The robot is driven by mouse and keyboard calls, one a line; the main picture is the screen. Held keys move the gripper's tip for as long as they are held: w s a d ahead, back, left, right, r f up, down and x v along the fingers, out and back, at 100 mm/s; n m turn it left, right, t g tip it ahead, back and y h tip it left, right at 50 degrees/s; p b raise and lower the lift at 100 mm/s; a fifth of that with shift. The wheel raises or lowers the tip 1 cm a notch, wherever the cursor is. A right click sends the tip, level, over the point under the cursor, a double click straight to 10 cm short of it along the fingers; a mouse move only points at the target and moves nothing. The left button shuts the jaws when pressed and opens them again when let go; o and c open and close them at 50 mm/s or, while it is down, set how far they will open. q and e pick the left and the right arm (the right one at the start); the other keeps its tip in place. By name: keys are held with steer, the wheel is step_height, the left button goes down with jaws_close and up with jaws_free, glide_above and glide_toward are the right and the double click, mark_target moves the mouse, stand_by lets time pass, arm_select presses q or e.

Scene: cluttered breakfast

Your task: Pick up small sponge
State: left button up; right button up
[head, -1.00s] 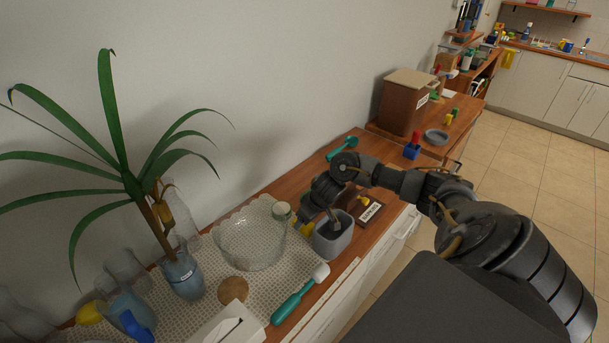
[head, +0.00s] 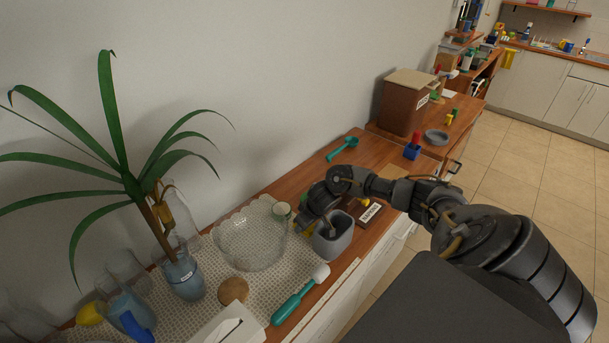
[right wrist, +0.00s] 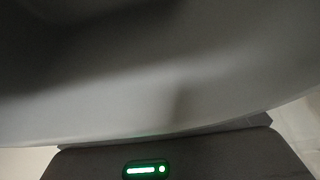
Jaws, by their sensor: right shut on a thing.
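My right gripper (head: 322,226) reaches down at the grey cup (head: 333,243) near the front edge of the wooden counter. It is shut on the cup's wall, with one finger seeming to be inside the rim. A grey surface (right wrist: 170,85), likely the cup up close, fills the right wrist view. My left gripper is not in view.
A teal-handled brush (head: 300,295) lies in front. A labelled board (head: 371,212) lies right. A teal scoop (head: 342,148) lies behind on clear counter.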

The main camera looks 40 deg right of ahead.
steer(key=shift+r, duration=5)
